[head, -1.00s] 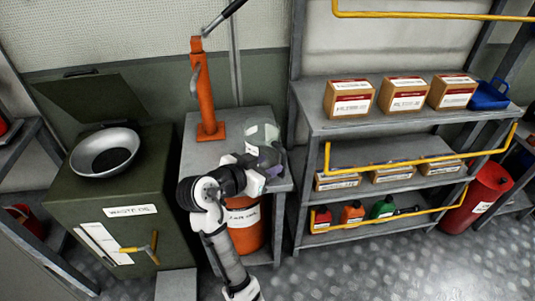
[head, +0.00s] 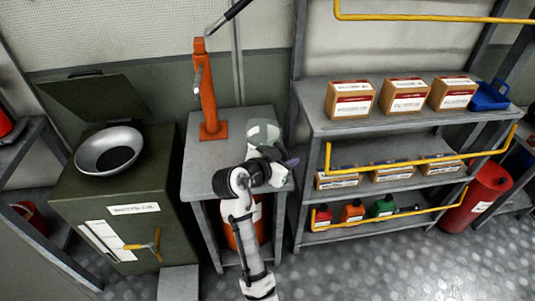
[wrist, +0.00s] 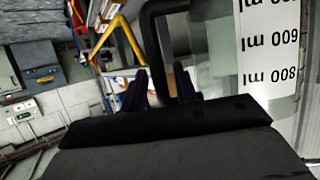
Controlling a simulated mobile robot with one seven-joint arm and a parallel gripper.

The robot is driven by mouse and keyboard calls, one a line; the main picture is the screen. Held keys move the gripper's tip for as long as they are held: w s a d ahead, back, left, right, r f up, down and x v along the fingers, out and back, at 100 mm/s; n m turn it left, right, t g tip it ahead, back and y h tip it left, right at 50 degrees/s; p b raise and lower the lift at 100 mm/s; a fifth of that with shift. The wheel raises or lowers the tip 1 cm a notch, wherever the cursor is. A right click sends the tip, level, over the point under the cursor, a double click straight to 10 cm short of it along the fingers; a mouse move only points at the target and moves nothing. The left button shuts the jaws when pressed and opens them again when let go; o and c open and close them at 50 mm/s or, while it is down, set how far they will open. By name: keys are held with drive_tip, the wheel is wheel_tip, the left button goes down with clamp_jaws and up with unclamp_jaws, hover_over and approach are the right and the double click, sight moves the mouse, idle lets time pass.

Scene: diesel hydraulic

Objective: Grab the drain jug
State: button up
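The drain jug (head: 263,131) is a clear, greenish jug standing at the right end of the small grey table in the head view. In the wrist view its clear wall with a white ml scale (wrist: 268,50) fills the right side, and its black handle (wrist: 152,40) runs down toward my fingers. My gripper (wrist: 163,88) is open, with the lower part of the handle appearing between the two fingertips, nearer the left one. I cannot tell whether a finger touches it. In the head view my wrist hides the jug's lower part and most of my gripper.
An orange jack-like post (head: 208,90) stands on the table (head: 200,165) left of the jug. An orange drum (head: 240,236) is under the table. A shelf (head: 318,118) with boxes and yellow rails stands close on the right. A dark green waste oil cabinet (head: 75,215) is on the left.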

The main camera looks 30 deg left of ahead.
clamp_jaws()
drive_tip(key=shift+r, duration=0.1)
